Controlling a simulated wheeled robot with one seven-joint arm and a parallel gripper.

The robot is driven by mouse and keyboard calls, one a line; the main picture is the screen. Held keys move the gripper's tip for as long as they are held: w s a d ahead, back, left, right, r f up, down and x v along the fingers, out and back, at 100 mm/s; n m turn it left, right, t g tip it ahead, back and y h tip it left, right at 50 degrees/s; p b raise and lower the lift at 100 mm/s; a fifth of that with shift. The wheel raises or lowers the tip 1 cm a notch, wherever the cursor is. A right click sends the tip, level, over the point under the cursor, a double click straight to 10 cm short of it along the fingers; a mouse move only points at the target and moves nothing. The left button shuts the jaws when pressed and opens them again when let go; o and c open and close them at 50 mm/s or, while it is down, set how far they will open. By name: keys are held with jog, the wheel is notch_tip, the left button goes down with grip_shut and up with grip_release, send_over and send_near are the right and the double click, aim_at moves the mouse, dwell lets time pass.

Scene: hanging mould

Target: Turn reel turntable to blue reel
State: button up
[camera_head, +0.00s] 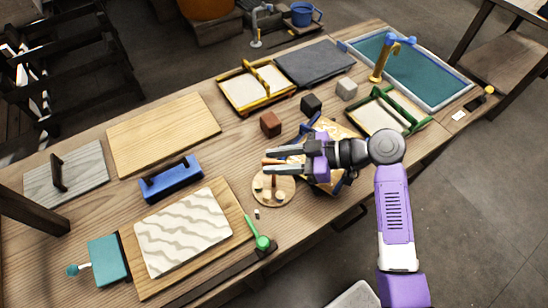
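The reel turntable seems to be the small round wooden disc (272,190) near the middle of the table, with a few small pale and dark pieces on it. My gripper (272,161) is over its back edge, with its fingers pointing left. The fingers stand apart, and an orange-brown piece shows between or behind them. I cannot tell whether they grip it. I cannot make out a blue reel; the gripper hides part of the disc's far side.
A dark red cube (270,124), a black cube (311,103) and a grey cube (347,88) stand behind. A green-handled tool (258,236) and a wavy-patterned panel (183,231) lie in front and left.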

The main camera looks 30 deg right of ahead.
jog(key=shift+w+a+f, duration=0.15)
jog(key=shift+w+a, duration=0.05)
jog(key=shift+a, duration=0.05)
grip_shut()
